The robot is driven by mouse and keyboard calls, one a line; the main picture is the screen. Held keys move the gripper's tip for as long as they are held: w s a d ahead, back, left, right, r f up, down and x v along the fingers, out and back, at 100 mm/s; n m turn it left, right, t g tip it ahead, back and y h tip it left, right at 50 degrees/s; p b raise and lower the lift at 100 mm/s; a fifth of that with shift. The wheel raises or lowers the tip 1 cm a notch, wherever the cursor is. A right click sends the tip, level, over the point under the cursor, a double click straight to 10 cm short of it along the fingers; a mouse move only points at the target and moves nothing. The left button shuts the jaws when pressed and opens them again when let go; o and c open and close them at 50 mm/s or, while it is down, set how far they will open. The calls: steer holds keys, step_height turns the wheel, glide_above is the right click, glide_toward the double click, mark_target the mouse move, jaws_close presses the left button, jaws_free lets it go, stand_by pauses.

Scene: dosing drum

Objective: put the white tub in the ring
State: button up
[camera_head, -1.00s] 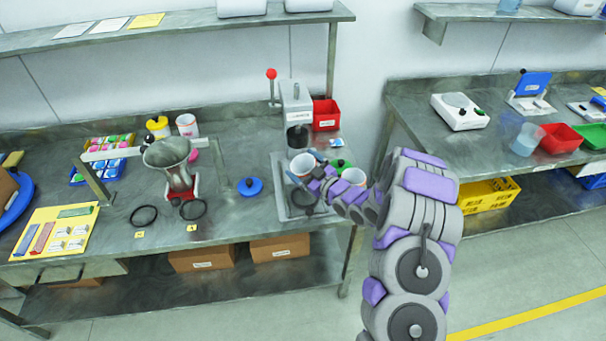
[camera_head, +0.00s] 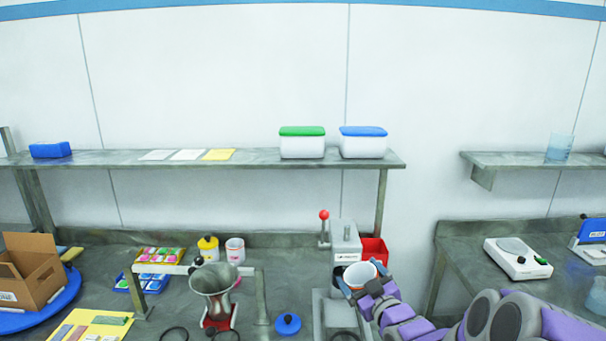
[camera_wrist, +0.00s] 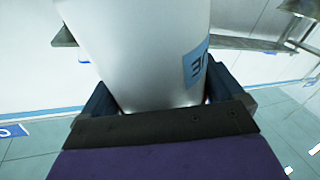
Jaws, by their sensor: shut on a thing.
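Two thin black rings lie on the bench near the bottom edge of the head view, a left one (camera_head: 174,330) and a right one (camera_head: 226,333). Both are cut off by the frame, and no tub shows in the visible part of either.
A steel funnel (camera_head: 214,279) on a red base stands beside the rings, under a metal frame. The press (camera_head: 345,242) and a red bin (camera_head: 374,250) stand behind my gripper. A shelf (camera_head: 110,157) runs above.

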mark_target(357, 281)
steer(key=shift+n+y, duration=0.4)
steer(key=shift+y, duration=0.2)
steer(key=w+f, duration=0.1)
steer(key=f, duration=0.1)
steer(key=w+f, duration=0.2)
steer(key=shift+w+d+f, duration=0.1)
steer(key=shift+f, duration=0.15)
steer(key=w+a+f+n+g+y, duration=0.1)
steer(key=w+f+y, duration=0.1)
steer(key=f, duration=0.8)
steer(key=shift+w+a+f+n+g+y, duration=0.15)
steer(key=shift+w+f+n+g+y, duration=0.2)
steer(key=shift+w, duration=0.4)
steer(key=shift+r, duration=0.15)
steer(key=shift+f+b, duration=0.85)
steer(key=shift+f, duration=3.95)
steer(key=shift+f, duration=0.2)
steer(key=o, duration=0.8)
steer(key=shift+c, duration=0.2)
